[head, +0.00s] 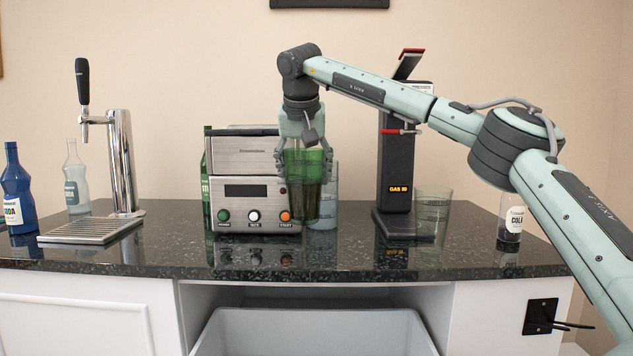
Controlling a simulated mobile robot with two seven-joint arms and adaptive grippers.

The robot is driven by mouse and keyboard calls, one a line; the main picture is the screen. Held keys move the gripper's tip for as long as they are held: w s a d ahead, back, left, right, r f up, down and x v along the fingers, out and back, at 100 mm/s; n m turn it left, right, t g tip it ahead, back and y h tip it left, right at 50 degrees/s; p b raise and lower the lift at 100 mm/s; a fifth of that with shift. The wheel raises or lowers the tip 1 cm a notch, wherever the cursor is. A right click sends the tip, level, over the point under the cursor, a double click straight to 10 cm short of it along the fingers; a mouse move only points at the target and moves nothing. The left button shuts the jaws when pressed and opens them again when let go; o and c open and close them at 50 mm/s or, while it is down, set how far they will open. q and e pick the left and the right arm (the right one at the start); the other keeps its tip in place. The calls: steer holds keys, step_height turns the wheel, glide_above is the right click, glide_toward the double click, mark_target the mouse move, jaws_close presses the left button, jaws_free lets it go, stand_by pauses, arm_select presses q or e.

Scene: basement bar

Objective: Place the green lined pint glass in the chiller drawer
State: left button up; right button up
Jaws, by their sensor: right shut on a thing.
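The green-tinted pint glass (304,200) is upright in my right gripper (305,172), whose fingers are shut around its upper part from above. It is in front of the right side of a steel machine, and its base looks slightly above the counter. The chiller drawer (310,318) is the pale open bin under the counter at the bottom centre. Its front part and floor are cut off by the frame. My left gripper is out of view.
Another clear pint glass (433,215) stands right, by the black gas dispenser (396,165). The steel machine (245,180) is left of the held glass. The counter's front edge (300,272) overhangs the drawer. A beer tap (122,160) stands left.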

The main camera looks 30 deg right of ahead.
mark_target(290, 164)
steer(key=shift+a+r, duration=0.55)
steer(key=shift+a, duration=0.2)
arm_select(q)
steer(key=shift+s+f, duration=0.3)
arm_select(e)
steer(key=shift+a+r, duration=0.5)
steer(key=shift+a, duration=0.4)
